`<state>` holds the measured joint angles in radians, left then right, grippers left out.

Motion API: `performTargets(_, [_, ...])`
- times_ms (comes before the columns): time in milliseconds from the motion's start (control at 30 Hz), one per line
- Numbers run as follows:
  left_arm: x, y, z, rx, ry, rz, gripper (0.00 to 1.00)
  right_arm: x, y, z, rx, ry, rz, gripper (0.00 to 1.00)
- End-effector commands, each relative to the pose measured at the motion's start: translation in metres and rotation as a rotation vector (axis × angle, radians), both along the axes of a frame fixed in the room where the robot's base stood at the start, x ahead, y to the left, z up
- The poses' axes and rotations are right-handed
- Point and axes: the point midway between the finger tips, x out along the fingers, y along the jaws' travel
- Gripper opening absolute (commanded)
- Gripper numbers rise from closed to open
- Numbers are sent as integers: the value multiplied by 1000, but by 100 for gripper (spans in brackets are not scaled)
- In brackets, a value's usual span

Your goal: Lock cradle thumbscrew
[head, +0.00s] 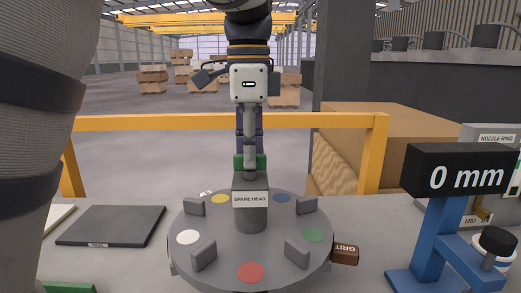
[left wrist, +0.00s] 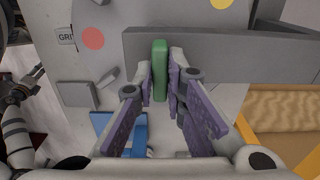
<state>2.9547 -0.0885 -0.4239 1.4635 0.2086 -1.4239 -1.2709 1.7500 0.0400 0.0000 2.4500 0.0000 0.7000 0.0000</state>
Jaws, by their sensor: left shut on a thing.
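My left gripper (head: 250,145) comes down over the round grey turntable, its fingers closed around a green grip (head: 250,162). In the left wrist view the green grip (left wrist: 160,70) sits between the purple-padded fingers (left wrist: 160,88). Below it in the head view stands a grey block labelled "SPARE HEAD" (head: 250,182). A blue stand (head: 440,240) at the right carries a black "0 mm" display (head: 460,171). A black-topped round part (head: 495,241) sits at its arm; I cannot tell whether it is the thumbscrew. My right gripper (left wrist: 25,85) shows only in the left wrist view; its finger state is unclear.
The turntable (head: 190,262) has coloured dots and upright grey tabs. A brown "GRIT" piece (head: 345,254) is at its right edge. A dark flat plate (head: 112,225) lies on the left. A grey "NOZZLE RING" box (head: 490,150) stands far right. A yellow rail (head: 320,121) runs behind the slab.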

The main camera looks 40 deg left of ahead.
Motion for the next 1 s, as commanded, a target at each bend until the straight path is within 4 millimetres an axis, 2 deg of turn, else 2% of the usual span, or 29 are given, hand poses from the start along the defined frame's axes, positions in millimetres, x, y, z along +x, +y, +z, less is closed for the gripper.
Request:
performTargets(567, [0, 0, 1, 1, -4, -31, 0, 0, 0, 0, 0, -1, 0, 40])
performTargets(600, [0, 0, 1, 1, -4, -31, 16, 0, 0, 0, 0, -1, 0, 40])
performTargets(667, [0, 0, 1, 1, -4, -31, 30, 0, 0, 0, 0, -1, 0, 40])
performTargets(1000, [1, 0, 4, 1, -3, -30, 32, 0, 0, 0, 0, 0, 0, 40])
